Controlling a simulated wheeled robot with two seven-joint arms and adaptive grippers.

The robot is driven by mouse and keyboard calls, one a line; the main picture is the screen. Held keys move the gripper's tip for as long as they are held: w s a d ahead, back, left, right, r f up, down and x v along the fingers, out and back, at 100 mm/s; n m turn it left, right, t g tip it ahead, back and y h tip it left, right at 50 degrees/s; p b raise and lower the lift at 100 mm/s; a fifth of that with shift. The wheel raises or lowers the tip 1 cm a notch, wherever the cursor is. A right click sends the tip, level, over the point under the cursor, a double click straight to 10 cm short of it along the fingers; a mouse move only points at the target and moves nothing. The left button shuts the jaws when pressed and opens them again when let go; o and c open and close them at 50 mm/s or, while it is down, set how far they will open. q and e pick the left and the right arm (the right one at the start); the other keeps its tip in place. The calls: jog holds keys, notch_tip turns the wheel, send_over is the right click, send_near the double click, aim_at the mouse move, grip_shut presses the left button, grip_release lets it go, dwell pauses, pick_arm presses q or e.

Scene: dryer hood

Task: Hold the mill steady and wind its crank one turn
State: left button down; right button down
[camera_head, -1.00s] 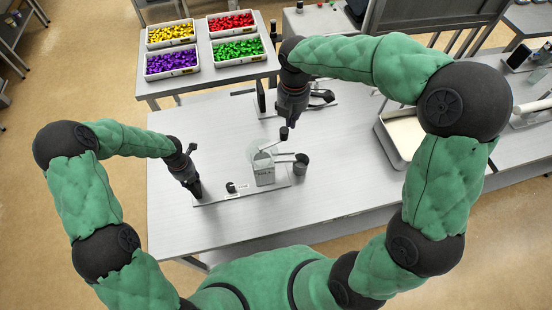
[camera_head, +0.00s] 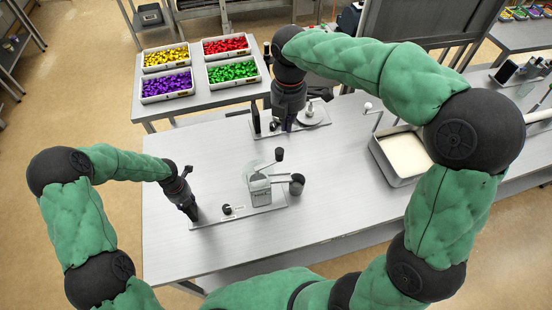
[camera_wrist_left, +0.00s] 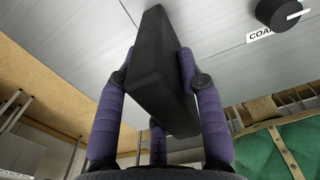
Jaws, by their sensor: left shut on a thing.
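The mill (camera_head: 261,195) is a grey box with a clear hopper, standing on a flat base plate (camera_head: 265,208). Its crank rises to the upper right and ends in a black knob (camera_head: 279,154). A dark cup (camera_head: 297,184) sits at its right side. My left gripper (camera_head: 191,212) is at the plate's left end. In the left wrist view its purple fingers (camera_wrist_left: 155,95) are shut on a black block (camera_wrist_left: 160,75). My right gripper (camera_head: 288,124) is behind the mill, clear of the crank knob. Its fingers are too small and dark to read.
A small black dial (camera_head: 227,209) sits on the plate left of the mill. A stand with a round disc (camera_head: 312,114) is beside my right gripper. A white-filled tray (camera_head: 403,155) lies to the right. Several bins of coloured pieces stand on the back table (camera_head: 190,107). The front right tabletop is clear.

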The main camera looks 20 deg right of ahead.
pick_arm(q)
jog(key=c, duration=0.7)
grip_release()
jog(key=shift+s+f, duration=0.1)
jog(key=shift+r, duration=0.4)
notch_tip(320, 180, up, 11)
jog(key=shift+r, duration=0.15)
